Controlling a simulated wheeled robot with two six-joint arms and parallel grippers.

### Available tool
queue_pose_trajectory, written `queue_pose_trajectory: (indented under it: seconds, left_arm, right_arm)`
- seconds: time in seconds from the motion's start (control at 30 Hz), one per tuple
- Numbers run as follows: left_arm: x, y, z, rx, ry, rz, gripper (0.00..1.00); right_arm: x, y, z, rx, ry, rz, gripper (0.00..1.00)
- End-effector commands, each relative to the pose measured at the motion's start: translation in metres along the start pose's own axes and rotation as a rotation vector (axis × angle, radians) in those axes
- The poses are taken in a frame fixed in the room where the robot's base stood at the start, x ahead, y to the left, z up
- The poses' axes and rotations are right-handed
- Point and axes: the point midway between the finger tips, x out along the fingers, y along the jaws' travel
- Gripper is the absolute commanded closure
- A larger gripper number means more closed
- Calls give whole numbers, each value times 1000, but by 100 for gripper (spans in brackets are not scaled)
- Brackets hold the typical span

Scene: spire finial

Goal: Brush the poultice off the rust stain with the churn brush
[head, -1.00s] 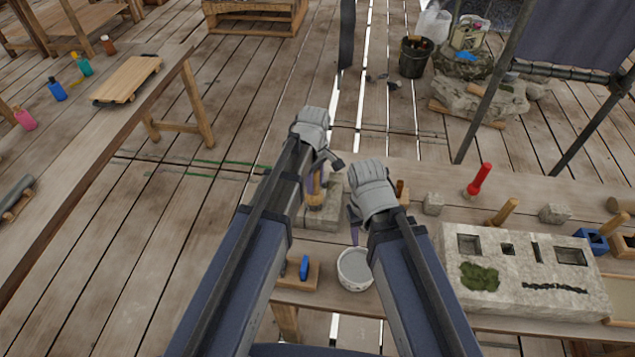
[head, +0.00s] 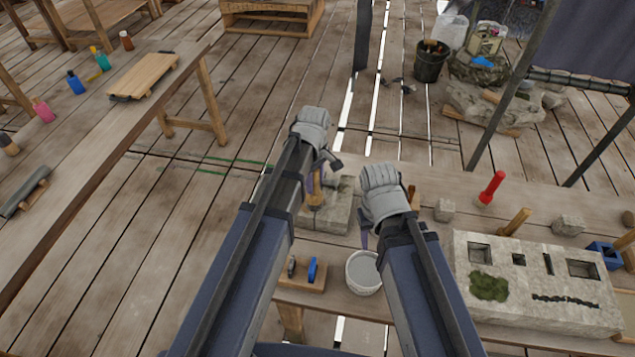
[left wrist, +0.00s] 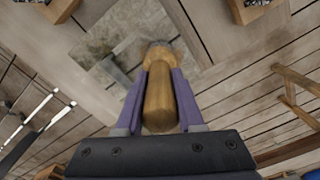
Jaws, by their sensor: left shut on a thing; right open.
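My left gripper (head: 318,180) is shut on the wooden handle of the churn brush (left wrist: 158,98), which also shows partly behind the gripper in the head view (head: 315,196). The brush head points at a grey stone slab (head: 337,215) on the bench, and the bristles are mostly hidden. I cannot tell whether they touch the slab. In the left wrist view the slab (left wrist: 125,40) has darker mottled patches and a smoother grey patch beside the brush; I cannot tell poultice from rust stain. My right gripper (head: 366,238) is open and empty above a white bucket (head: 362,273).
A carved stone block (head: 535,295) with moss lies right. A red-handled tool (head: 491,188) and small stones stand behind it. A long side bench (head: 100,140) runs along the left.

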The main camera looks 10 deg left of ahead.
Motion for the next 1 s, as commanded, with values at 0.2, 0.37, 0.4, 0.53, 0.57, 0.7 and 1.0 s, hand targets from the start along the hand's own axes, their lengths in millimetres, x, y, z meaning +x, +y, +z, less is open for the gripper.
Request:
queue_pose_trajectory:
  seconds: [0.2, 0.37, 0.4, 0.53, 0.57, 0.7, 1.0]
  left_arm:
    - [1, -6, -10, -2, 0, 0, 100]
    - [1, -9, -14, -1, 0, 0, 100]
    - [1, -9, -15, 0, 0, 0, 100]
    - [1, -9, -15, 0, 0, 0, 100]
    - [1, -9, -15, 0, 0, 0, 100]
    - [0, -11, -18, -1, 0, 0, 100]
    - [-1, -18, -30, -1, 0, 0, 100]
  right_arm:
    - [1, 0, 0, 0, 0, 0, 50]
    - [1, 0, 0, 0, 0, 0, 50]
    - [1, 0, 0, 0, 0, 0, 50]
    - [1, 0, 0, 0, 0, 0, 50]
    - [1, 0, 0, 0, 0, 0, 50]
    - [0, 0, 0, 0, 0, 0, 50]
    - [-1, 0, 0, 0, 0, 0, 50]
